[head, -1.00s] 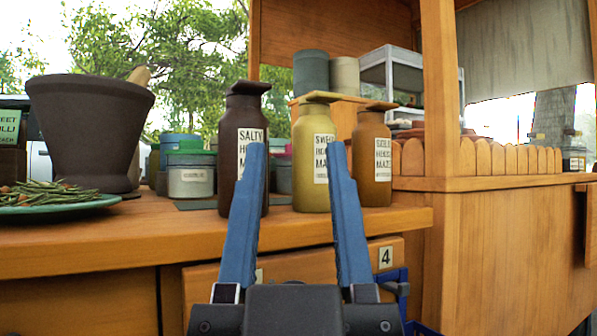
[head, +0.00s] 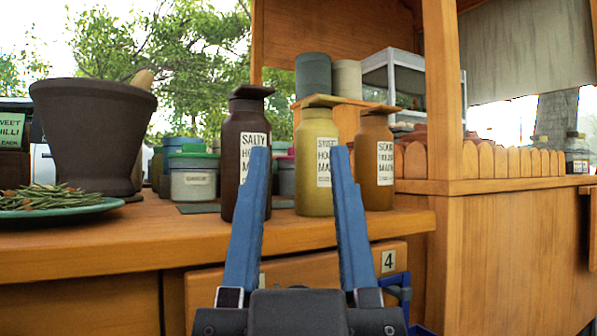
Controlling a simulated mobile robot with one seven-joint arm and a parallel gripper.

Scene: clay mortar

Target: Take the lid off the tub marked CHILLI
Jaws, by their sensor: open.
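My gripper (head: 300,152) is in front of the counter with its two blue fingers apart and nothing between them. Behind the fingers stand several tubs; a grey tub with a pale green lid (head: 194,180) has a small label that I cannot read. Other lidded tubs beside and behind it are partly hidden by the bottles. I cannot tell which tub is marked CHILLI.
A dark bottle (head: 241,190), a yellow-green bottle (head: 317,185) and a brown bottle (head: 374,180) stand near the counter's front edge, between my gripper and the tubs. A wooden post (head: 442,90) rises right.

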